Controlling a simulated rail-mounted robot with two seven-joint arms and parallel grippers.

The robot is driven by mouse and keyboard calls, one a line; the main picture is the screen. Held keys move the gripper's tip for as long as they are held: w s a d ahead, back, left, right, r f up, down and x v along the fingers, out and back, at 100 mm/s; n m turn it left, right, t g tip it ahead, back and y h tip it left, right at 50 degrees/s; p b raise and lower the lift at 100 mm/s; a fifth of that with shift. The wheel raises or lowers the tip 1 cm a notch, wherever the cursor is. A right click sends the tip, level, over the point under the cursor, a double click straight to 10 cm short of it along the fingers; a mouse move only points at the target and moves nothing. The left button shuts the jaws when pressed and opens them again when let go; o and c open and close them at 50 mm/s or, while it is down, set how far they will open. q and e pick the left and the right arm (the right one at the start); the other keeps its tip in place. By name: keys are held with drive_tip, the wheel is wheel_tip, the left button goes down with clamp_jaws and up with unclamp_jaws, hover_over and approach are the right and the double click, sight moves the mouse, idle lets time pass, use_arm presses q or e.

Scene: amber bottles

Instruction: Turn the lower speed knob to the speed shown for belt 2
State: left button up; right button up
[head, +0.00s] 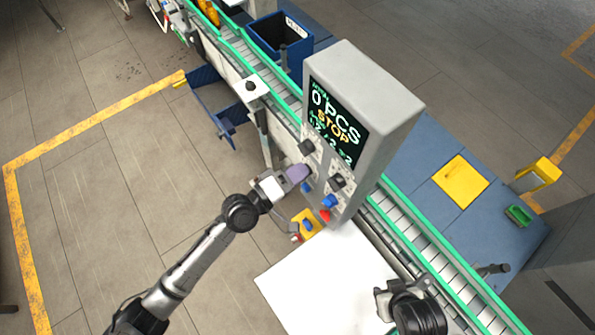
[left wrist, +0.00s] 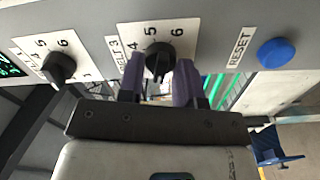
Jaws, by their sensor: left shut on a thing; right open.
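The grey control panel (head: 375,85) stands beside the conveyor. Its screen (head: 336,122) shows "0 PCS" and "STOP", with smaller figures below that I cannot read surely. My left gripper (head: 301,173) is at the panel face. In the left wrist view its purple fingers (left wrist: 157,84) are shut on a black knob (left wrist: 157,57) with a label reading "BELT 3" and the numbers 4, 5 and 6 around it. A second black knob (left wrist: 60,67), with 5 and 6 showing, is to its left. Knob pointers are unclear. My right gripper (head: 384,302) is open and empty, away from the panel.
A blue RESET button (left wrist: 276,53) is right of the held knob. A red button (head: 325,215) is low on the panel. A white tabletop (head: 320,275) lies in front, the green-edged conveyor (head: 440,248) runs behind, and a blue bin (head: 268,50) stands beyond.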

idle(0.3)
use_arm(q)
drive_tip(key=o, duration=0.9)
drive_tip(key=b+v, duration=0.4)
drive_tip(key=v, duration=1)
drive_tip(key=shift+d, duration=0.1)
